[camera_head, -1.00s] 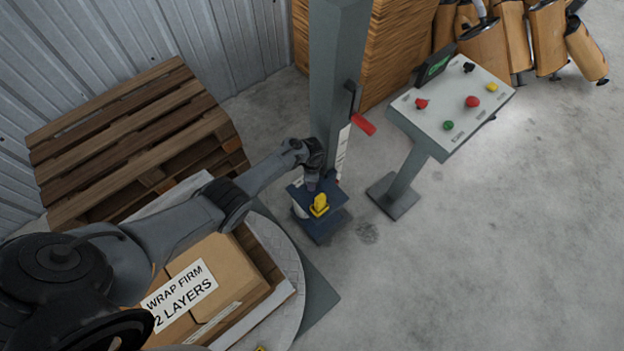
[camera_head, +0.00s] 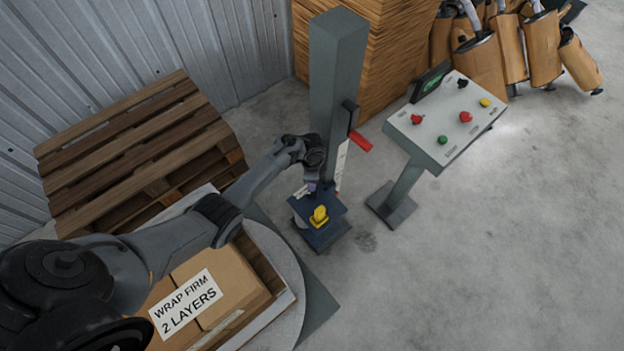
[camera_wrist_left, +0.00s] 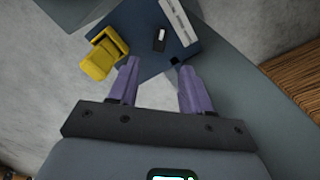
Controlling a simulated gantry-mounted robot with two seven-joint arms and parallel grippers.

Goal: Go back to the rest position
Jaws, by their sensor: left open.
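My left arm reaches in from the left in the head view, and my left gripper (camera_head: 313,186) is at the grey column, just above the blue carriage (camera_head: 322,236). In the left wrist view the two purple fingers (camera_wrist_left: 156,88) are spread apart with nothing between them. The blue carriage (camera_wrist_left: 150,65) with a yellow block (camera_wrist_left: 103,54) lies beyond the fingertips; the yellow block is to their left. The yellow block (camera_head: 319,216) also shows on the carriage in the head view. My right gripper is not in either view.
The grey column (camera_head: 333,80) with a red handle (camera_head: 361,141) stands close to the gripper. A control console (camera_head: 445,120) stands to the right. Boxes (camera_head: 220,285) sit on the round turntable, and wooden pallets (camera_head: 130,140) lie at left. The floor at lower right is clear.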

